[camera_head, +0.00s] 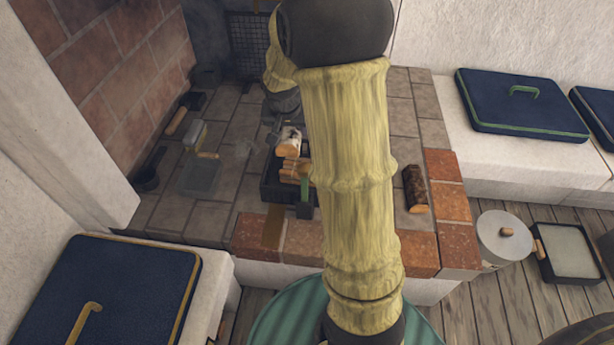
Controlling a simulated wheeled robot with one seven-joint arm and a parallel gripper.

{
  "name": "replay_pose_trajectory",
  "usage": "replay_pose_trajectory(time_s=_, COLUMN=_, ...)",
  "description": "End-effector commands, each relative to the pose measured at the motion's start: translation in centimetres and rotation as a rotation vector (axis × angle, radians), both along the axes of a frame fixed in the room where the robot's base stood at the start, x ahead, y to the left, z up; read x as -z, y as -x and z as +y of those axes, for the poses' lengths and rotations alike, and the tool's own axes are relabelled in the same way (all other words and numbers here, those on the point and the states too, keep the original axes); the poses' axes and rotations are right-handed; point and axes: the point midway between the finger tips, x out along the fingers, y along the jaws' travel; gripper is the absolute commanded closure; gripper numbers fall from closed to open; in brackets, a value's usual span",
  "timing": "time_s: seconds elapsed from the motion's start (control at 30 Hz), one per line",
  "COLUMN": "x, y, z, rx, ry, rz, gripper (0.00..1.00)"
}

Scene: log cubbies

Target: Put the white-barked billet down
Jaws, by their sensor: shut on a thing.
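The white-barked billet (290,141), pale with an orange cut end, shows just left of my arm, over the back of a dark log box (268,186). My gripper (284,126) is small in the picture and partly hidden by my own arm. It points down at the billet and is shut on it. I cannot tell whether the billet touches the box or the wood in it. Split orange-brown wood (294,170) lies in the box in front of the billet. My forearm hides the box's right side.
A dark-barked log (414,188) lies on the tiles at right. A translucent tray (200,176), a black pan (150,172) and a wooden-handled tool (184,112) lie at left. Brick edging (420,255) borders the front. Blue cushions (525,102) lie on side benches. Some tiles are bare.

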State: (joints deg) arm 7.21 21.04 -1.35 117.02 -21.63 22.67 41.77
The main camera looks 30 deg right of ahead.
Motion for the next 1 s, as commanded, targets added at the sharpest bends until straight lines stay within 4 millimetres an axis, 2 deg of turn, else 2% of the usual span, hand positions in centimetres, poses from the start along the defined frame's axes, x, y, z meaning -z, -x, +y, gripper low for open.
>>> replay_pose_trajectory(time_s=0.03, x=1.6, y=0.0, z=-0.2, rx=0.010, ry=0.001, rz=-0.005, gripper=0.82)
replay_pose_trajectory(time_s=0.13, x=2.3, y=0.2, z=-0.5, rx=0.026, ry=0.001, rz=-0.004, gripper=0.82)
replay_pose_trajectory(time_s=0.67, x=2.7, y=0.3, z=-0.7, rx=0.041, ry=0.002, rz=-0.002, gripper=0.82)
replay_pose_trajectory(time_s=1.0, x=8.1, y=0.3, z=-0.7, rx=0.041, ry=0.001, rz=-0.002, gripper=0.82)
